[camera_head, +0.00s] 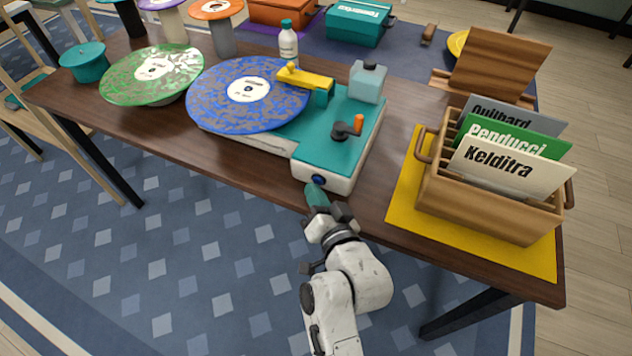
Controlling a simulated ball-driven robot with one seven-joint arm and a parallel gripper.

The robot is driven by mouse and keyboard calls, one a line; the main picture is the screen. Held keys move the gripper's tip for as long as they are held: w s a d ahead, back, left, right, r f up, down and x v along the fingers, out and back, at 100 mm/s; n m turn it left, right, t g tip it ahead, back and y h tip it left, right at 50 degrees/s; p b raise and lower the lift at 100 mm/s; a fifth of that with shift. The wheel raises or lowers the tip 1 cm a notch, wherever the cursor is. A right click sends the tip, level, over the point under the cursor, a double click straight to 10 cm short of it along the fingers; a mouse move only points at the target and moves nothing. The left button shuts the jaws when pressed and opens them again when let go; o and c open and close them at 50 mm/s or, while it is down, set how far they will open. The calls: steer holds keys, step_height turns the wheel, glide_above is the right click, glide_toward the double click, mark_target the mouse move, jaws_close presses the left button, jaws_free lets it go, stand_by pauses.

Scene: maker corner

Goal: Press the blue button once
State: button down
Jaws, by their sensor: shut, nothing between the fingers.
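The blue button (319,180) is a small round knob in a dark ring on the front face of the teal and white record player (345,109), near its right front corner. My gripper (314,191) is shut and empty. Its teal fingertips are just in front of and slightly below the button in the picture. The button shows above the fingertips; I cannot tell whether they touch it. A blue marbled record (217,101) lies on the player, with a yellow tonearm (304,77) beside it.
A wooden crate (485,218) of record sleeves stands on a yellow mat (404,203) to the right. A green record (124,86) is at the left. An orange-knobbed crank (347,129) is on the player's top. The table's front edge (256,191) lies near my gripper.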

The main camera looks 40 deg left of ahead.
steer(key=shift+s+d+p, duration=0.2)
steer(key=shift+s+p, duration=0.4)
steer(key=shift+s, duration=0.3)
steer(key=shift+s, duration=0.1)
steer(key=shift+s+d+p, duration=0.2)
steer(key=shift+s+p, duration=0.35)
steer(key=shift+s, duration=0.2)
steer(key=shift+s+d+p, duration=0.2)
steer(key=shift+s+p, duration=0.4)
steer(key=shift+s, duration=0.2)
steer(key=shift+s+d+p, duration=0.2)
steer(key=shift+s+p, duration=0.35)
steer(key=shift+s, duration=0.2)
steer(key=d+f+m+g+h+p, duration=0.1)
steer(key=d+f+h, duration=0.15)
steer(key=d, duration=0.75)
steer(key=d+f+h, duration=0.1)
steer(key=d+h, duration=0.3)
steer(key=d, duration=0.6)
steer(key=d+f+m+g+h+p, duration=0.1)
steer(key=d+f+h, duration=0.15)
steer(key=d, duration=0.75)
steer(key=s+d+r+m+g+h, duration=0.2)
steer(key=s+d+g+h, duration=0.3)
steer(key=s+d, duration=1)
steer(key=d, duration=0.4)
steer(key=shift+s+d+r+m+p, duration=0.15)
steer(key=shift+s+d+m+p, duration=0.15)
steer(key=shift+s+m+p, duration=0.1)
